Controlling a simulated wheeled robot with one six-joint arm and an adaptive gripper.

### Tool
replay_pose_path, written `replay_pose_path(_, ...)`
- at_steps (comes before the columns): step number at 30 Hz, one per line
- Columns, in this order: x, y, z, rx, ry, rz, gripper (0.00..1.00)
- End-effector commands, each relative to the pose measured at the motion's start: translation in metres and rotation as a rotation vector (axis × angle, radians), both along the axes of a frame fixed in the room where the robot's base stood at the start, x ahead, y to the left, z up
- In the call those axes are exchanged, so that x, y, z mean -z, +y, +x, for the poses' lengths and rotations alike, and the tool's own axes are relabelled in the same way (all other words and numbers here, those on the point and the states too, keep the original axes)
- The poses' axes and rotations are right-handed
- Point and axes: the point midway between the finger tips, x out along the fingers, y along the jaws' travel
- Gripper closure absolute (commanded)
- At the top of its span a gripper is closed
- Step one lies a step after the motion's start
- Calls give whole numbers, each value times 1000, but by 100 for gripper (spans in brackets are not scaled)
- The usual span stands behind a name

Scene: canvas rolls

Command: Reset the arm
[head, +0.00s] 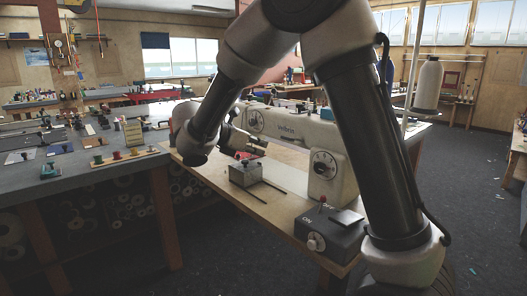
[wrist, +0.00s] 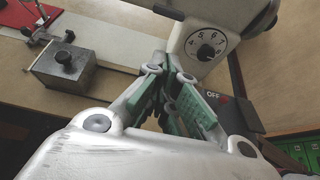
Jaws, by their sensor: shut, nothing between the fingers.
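My gripper (wrist: 166,68) is shut and empty, its green-padded fingers meeting in the wrist view. In the head view my gripper (head: 256,146) is small and dark, partly lost against the sewing machine behind it. It hangs in front of the white sewing machine (head: 288,127), above a grey metal block with a knob (head: 245,173). The wrist view shows the block (wrist: 63,67) to the left of my fingers and the machine's numbered dial (wrist: 206,45) to the right. My arm is bent and covers part of the machine.
A dark switch box (head: 329,232) marked ON and OFF stands at the table's front right. A thread cone (head: 428,82) stands on a stand to the right. A grey workbench (head: 100,170) with small tools and spools is on the left. Open floor (head: 480,215) lies to the right.

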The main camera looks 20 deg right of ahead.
Motion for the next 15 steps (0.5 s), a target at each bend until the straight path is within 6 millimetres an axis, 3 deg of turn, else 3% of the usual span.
replay_pose_path(15, 3, 1, 0, 26, -48, 36, 100)
